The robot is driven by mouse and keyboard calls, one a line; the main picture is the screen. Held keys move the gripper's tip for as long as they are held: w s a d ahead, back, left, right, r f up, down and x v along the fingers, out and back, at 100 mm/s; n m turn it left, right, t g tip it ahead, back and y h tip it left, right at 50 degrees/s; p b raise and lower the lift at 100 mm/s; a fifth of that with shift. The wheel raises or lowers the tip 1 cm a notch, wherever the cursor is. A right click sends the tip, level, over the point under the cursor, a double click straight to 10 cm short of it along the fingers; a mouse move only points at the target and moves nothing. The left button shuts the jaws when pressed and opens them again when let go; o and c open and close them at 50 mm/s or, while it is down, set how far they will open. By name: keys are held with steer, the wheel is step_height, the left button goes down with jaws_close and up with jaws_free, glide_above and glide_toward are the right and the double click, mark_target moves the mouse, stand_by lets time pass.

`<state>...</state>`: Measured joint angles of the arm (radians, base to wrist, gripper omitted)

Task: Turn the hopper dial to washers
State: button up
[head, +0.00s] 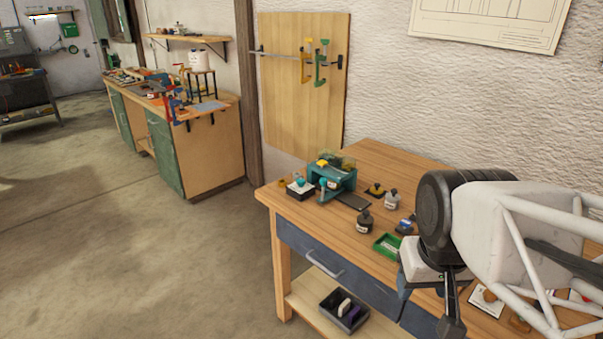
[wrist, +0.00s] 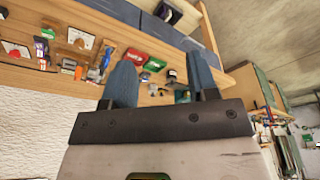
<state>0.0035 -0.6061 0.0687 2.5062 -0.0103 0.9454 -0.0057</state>
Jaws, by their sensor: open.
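A teal machine (head: 335,178) with a yellowish clear hopper on top stands at the back left of the wooden bench in the head view.
A green tray (head: 387,245) lies near the front edge. The bench (head: 385,160) is clear at its back. A black bin (head: 344,310) sits on the lower shelf.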

steer(key=shift+o, duration=0.2)
steer(key=w+a+r+n, duration=0.1)
steer(key=w+r, duration=0.1)
steer(key=w, duration=0.7)
steer(key=w+a+r+n, duration=0.1)
steer(key=w+r+n, duration=0.1)
steer(key=w, duration=0.7)
steer(key=shift+a+r+n+g, duration=0.3)
steer(key=shift+r, duration=0.3)
steer(key=n+g, duration=0.2)
steer(key=n, duration=0.8)
glide_above(301, 180)
steer(key=f, duration=1.8)
steer(key=shift+s+d, duration=0.15)
steer(key=shift+s, duration=0.05)
steer(key=shift+w+a+f, duration=0.2)
steer(key=shift+w+f, duration=0.15)
steer(key=shift+f, duration=0.1)
steer(key=shift+f, duration=3.9)
steer(key=shift+c, duration=0.4)
